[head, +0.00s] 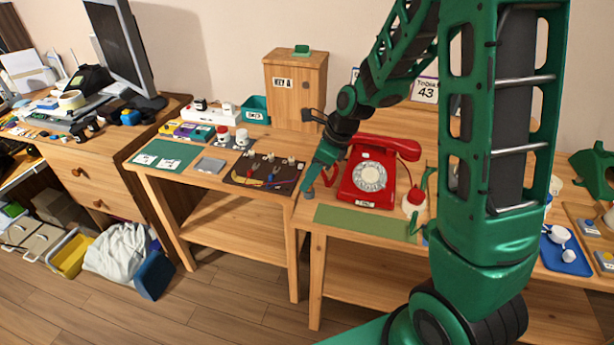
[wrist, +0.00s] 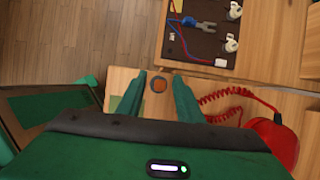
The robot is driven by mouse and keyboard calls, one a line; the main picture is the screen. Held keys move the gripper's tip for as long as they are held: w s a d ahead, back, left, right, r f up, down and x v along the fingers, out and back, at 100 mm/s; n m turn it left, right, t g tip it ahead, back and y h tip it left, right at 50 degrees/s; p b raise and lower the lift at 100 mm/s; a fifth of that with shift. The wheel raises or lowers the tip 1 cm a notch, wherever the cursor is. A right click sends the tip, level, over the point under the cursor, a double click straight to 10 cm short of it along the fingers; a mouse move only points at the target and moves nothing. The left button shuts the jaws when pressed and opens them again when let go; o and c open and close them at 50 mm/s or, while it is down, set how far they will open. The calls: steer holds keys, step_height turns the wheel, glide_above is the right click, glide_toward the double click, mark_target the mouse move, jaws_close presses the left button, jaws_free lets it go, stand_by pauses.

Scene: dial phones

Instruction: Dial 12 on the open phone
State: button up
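The red dial phone (head: 370,178) stands on the right-hand wooden table with a pale round rotary dial (head: 369,177) facing front. Its handset rests across the top. In the wrist view only part of a red body (wrist: 272,142) and a coiled red cord (wrist: 238,97) show at right. My gripper (head: 312,186) points down at the table's left end, left of the phone and apart from its dial. In the wrist view its fingers (wrist: 159,98) are spread. A small round orange-brown and grey piece (wrist: 159,85) shows between them, with gaps on both sides.
A green mat (head: 365,221) lies in front of the phone. A red-and-white object (head: 413,201) stands close to its right. A dark board with wires (head: 263,172) is on the table to the left. A wooden cabinet (head: 295,88) stands behind. My arm hides part of the right table.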

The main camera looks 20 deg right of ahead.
steer(key=shift+r, duration=0.1)
steer(key=v, duration=1)
steer(key=shift+d+r, duration=0.2)
steer(key=s+d+n+g+h, duration=0.1)
steer(key=s+d+n, duration=0.3)
steer(key=s, duration=0.5)
steer(key=s+d+r+n+h, duration=0.1)
steer(key=s+d+n, duration=0.3)
steer(key=s+n, duration=0.4)
steer(key=s+d+r+n+g+h, duration=0.1)
steer(key=s+d+n, duration=0.4)
steer(key=s, duration=0.7)
steer(key=shift+n+g+h, duration=0.3)
steer(key=shift+n, duration=0.6)
steer(key=shift+d, duration=0.1)
